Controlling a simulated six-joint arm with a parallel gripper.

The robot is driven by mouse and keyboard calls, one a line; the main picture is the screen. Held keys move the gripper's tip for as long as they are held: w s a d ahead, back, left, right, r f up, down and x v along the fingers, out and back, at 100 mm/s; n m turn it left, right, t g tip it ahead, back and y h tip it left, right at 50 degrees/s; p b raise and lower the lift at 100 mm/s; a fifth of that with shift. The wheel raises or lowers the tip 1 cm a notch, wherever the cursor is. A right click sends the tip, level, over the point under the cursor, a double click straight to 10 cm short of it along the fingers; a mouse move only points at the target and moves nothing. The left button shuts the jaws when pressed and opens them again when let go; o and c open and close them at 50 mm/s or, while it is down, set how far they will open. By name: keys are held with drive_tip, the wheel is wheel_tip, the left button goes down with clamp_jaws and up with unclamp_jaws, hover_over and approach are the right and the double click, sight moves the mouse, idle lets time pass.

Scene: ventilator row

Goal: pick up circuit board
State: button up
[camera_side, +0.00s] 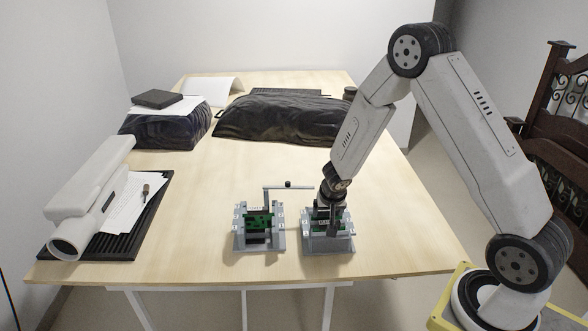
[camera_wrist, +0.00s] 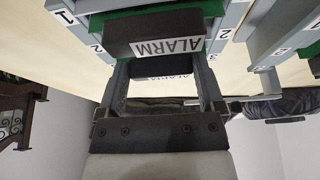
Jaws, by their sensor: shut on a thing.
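My gripper (camera_side: 327,205) is lowered over the right-hand grey rack (camera_side: 328,246). In the side view this board (camera_side: 318,227) is partly hidden by my fingers and still stands among the rack's posts. Whether it is clear of its slot cannot be told.
A second grey rack (camera_side: 259,243) with a green board (camera_side: 258,222) stands close on the left. A thin bar with a dark knob (camera_side: 288,184) rises behind the racks. A white cylindrical device (camera_side: 92,200) lies at the left. The table (camera_side: 200,190) is clear between.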

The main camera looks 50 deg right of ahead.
drive_tip(key=shift+r, duration=0.25)
wheel_tip(320, 180, up, 10)
drive_tip(key=shift+f, duration=0.25)
idle(0.7)
idle(0.6)
drive_tip(key=w+a+r, duration=0.1)
drive_tip(key=w+a, duration=0.4)
drive_tip(key=a, duration=0.3)
drive_tip(key=w+a+r+t+h, duration=0.1)
drive_tip(key=w+a, duration=0.5)
drive_tip(key=a, duration=0.2)
drive_tip(key=shift+a+r, duration=0.15)
drive_tip(key=shift+r, duration=0.25)
drive_tip(key=shift+f, duration=0.15)
drive_tip(key=shift+f, duration=2.25)
